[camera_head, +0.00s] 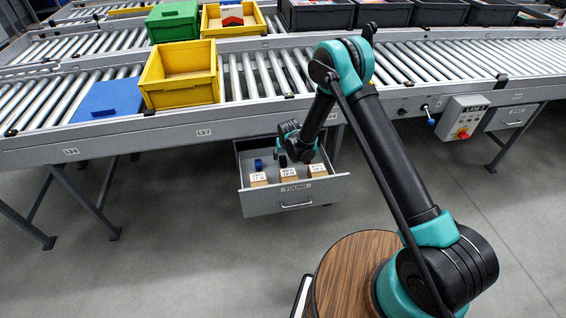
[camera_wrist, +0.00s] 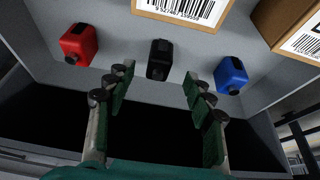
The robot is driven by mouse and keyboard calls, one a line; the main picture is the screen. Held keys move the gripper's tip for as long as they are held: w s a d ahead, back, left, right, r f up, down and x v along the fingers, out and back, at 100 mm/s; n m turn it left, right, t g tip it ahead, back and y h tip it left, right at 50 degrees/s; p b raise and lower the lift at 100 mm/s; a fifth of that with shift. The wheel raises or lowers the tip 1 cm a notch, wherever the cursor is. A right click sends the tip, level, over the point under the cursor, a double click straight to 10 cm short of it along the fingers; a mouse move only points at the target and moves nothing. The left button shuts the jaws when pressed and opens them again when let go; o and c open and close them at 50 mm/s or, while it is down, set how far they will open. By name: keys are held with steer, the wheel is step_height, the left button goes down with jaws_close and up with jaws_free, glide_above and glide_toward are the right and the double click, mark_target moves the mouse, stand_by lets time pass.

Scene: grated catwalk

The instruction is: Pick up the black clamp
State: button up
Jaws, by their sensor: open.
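The black clamp (camera_wrist: 159,58) sits in a grey drawer, upper middle in the wrist view, between a red block-like item (camera_wrist: 79,43) and a blue one (camera_wrist: 231,75). My gripper (camera_wrist: 156,76) is open, with a green-padded finger to either side. The clamp is in line with the gap, around and just beyond the fingertips; neither finger visibly touches it. In the head view my gripper (camera_head: 292,150) is down in the open drawer (camera_head: 293,198), and I cannot clearly separate the clamp from the dark gripper parts there.
Labelled cardboard boxes (camera_head: 288,174) line the drawer front, close to the clamp. The drawer hangs under a roller conveyor (camera_head: 200,132). A yellow bin (camera_head: 181,76), a blue lid (camera_head: 107,99) and a control box (camera_head: 464,118) are at the conveyor. The floor around is clear.

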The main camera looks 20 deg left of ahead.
mark_target(283, 159)
steer(key=shift+x, duration=2.9)
steer(key=shift+w, duration=0.1)
steer(key=shift+c, duration=0.5)
jaws_close()
steer(key=shift+r, duration=0.1)
